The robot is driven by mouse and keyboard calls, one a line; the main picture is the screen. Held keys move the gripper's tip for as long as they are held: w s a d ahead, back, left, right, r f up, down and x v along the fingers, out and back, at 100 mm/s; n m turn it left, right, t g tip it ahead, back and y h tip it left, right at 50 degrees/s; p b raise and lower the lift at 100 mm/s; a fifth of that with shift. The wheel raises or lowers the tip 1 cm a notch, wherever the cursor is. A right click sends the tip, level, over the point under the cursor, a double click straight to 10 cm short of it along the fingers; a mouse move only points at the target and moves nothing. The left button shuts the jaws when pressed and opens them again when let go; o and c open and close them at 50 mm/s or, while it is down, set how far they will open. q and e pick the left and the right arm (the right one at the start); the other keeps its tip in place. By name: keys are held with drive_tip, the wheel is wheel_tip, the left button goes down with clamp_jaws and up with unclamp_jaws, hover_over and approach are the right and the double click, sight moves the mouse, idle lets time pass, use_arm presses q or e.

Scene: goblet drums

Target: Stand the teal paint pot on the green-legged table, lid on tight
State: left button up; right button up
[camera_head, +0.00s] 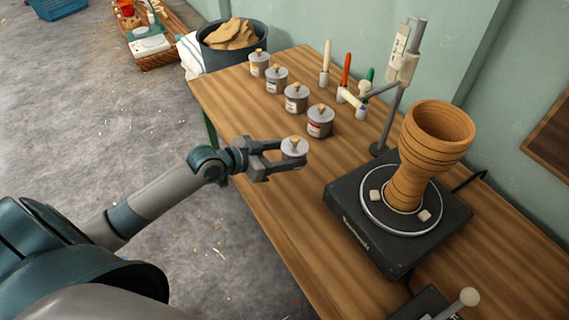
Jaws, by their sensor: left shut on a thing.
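My left gripper (287,157) reaches in from the left, shut on a small pot (294,147) with a grey lid and tan knob. The pot is at the near-left edge of the wooden table (262,185). Fingers hide most of its body, so I cannot tell its colour, whether the lid is tight, or whether it touches the table. A dark green leg (210,132) shows under this table's far-left corner. Several similar lidded pots stand in a row beyond, the nearest with a dark red band (320,121). My right gripper is out of view.
A clay goblet drum (431,145) stands on a black turntable (362,226) to the right, beside a metal stand (391,112). Brushes or tools (346,72) stand behind the pots. A dark bin (211,51) is past the far end. Bare wood lies between gripper and turntable.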

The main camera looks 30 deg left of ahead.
use_arm(q)
drive_tip(key=shift+a+f, duration=0.3)
drive_tip(key=shift+a, duration=0.3)
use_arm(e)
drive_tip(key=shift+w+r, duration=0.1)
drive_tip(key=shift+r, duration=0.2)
use_arm(q)
drive_tip(key=shift+f, duration=0.3)
wheel_tip(320, 180, down, 3)
drive_tip(key=shift+f, duration=0.25)
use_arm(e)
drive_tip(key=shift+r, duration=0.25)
use_arm(q)
drive_tip(key=shift+f, duration=0.1)
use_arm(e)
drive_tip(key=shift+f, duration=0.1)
